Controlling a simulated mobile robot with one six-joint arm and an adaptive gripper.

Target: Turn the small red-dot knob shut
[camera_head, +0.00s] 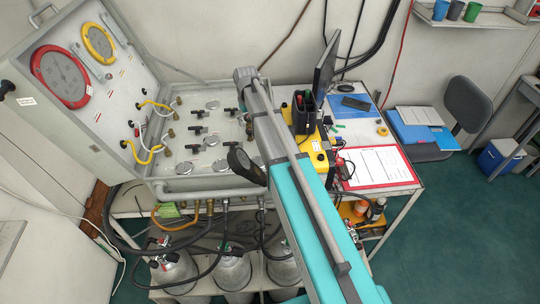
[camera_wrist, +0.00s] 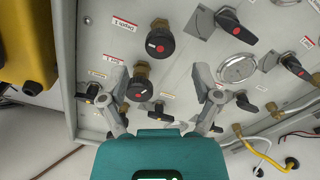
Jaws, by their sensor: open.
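In the wrist view, a small round black knob with a red dot (camera_wrist: 139,90) sits on a brass stem on the light grey panel (camera_wrist: 185,75). A larger black red-dot knob (camera_wrist: 160,43) is above it, and a black lever with a red dot (camera_wrist: 232,24) is at upper right. My gripper (camera_wrist: 160,74) is open and empty, its fingers spread over the panel. The small red-dot knob appears between them, nearer the left finger. I cannot tell whether anything touches. In the head view my arm hides the gripper and the panel's right part.
Small black handles (camera_wrist: 160,112) and a round metal disc (camera_wrist: 238,68) are close to the fingers. A yellow case (camera_wrist: 26,45) stands beside the panel edge. In the head view the raised lid (camera_head: 85,85) holds gauges; gas cylinders (camera_head: 233,268) stand below.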

